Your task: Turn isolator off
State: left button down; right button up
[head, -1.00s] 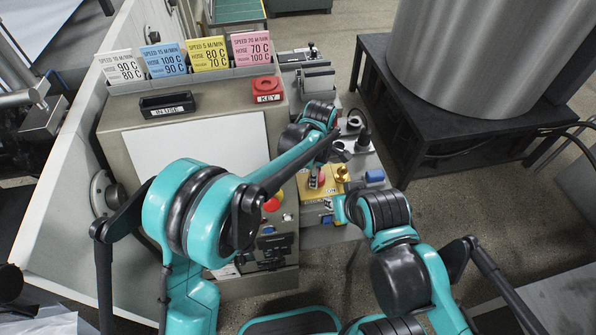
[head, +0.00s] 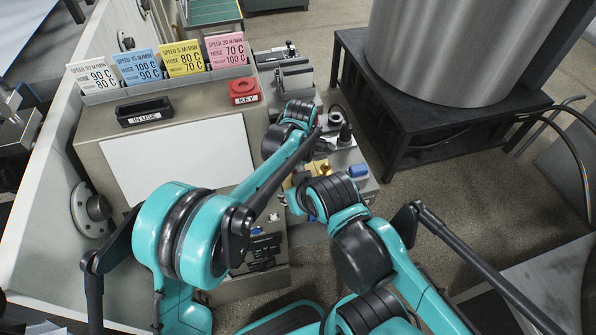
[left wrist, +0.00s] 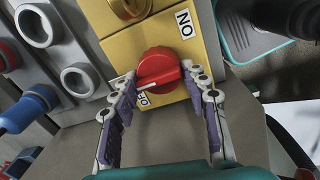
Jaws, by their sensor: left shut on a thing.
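The isolator is a red rotary knob (left wrist: 158,70) on a yellow plate (left wrist: 118,55) in the left wrist view. An ON label (left wrist: 184,23) is above it; another label (left wrist: 143,98), partly hidden, is below. My left gripper (left wrist: 159,76) has its two fingers on either side of the knob, shut on it. In the head view the yellow plate (head: 291,196) is mostly hidden behind my arms, and the knob and left gripper cannot be made out. My right arm reaches in close beside the plate; its fingers are not clear.
A grey panel with round sockets and a blue plug (left wrist: 28,108) is left of the plate in the wrist view. In the head view stand a red KEY holder (head: 244,89), an IN USE tray (head: 144,112), several coloured cards, and a black stand (head: 440,120) under a metal drum.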

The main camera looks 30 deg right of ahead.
pick_arm(q)
jog(key=c, duration=0.8)
grip_release()
jog(key=shift+s+a+f, duration=0.1)
jog(key=shift+s, duration=0.05)
jog(key=r, duration=1.2)
jog(key=shift+s+a, duration=0.1)
jog(key=shift+s, duration=0.15)
